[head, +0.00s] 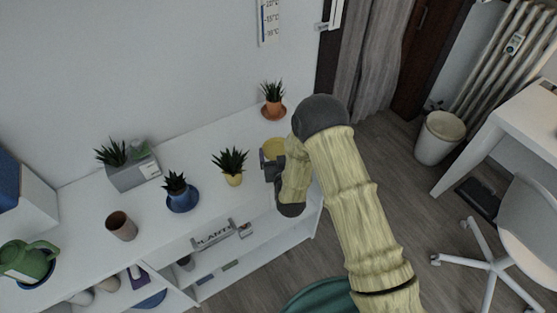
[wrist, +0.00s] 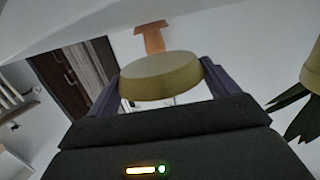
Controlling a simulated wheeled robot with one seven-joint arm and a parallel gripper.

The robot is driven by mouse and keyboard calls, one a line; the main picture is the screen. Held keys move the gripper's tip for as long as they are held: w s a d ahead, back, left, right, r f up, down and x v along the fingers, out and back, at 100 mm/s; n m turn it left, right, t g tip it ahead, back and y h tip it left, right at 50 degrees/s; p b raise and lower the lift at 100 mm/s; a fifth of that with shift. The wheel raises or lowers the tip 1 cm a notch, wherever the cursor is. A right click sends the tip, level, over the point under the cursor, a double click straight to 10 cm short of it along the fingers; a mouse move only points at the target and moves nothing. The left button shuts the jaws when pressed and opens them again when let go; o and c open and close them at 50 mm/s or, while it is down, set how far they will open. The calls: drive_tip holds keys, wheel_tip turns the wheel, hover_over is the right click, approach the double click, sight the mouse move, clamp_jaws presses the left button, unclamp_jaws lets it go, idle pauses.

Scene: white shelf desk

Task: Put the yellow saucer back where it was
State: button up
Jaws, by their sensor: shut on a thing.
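The yellow saucer (head: 275,147) is a round, shallow disc above the right part of the white shelf top, partly hidden by my gripper (head: 272,160). In the wrist view the yellow saucer (wrist: 160,76) sits between the two dark fingers of my gripper (wrist: 162,84), which is shut on it. A small yellow pot with a spiky plant (head: 233,180) stands on the shelf top to the left of my gripper, with no saucer visible under it. Part of this pot (wrist: 290,95) shows at the right edge of the wrist view.
A terracotta pot (head: 273,107) stands on its saucer near the far right end of the white shelf (head: 215,206). A blue pot (head: 180,190) on a blue saucer, a brown cup (head: 121,226), a grey planter (head: 132,172) and a green watering can (head: 28,258) stand to the left.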

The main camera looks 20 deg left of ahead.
drive_tip(key=shift+f, duration=2.05)
drive_tip(key=shift+f, duration=0.15)
drive_tip(key=o, duration=0.8)
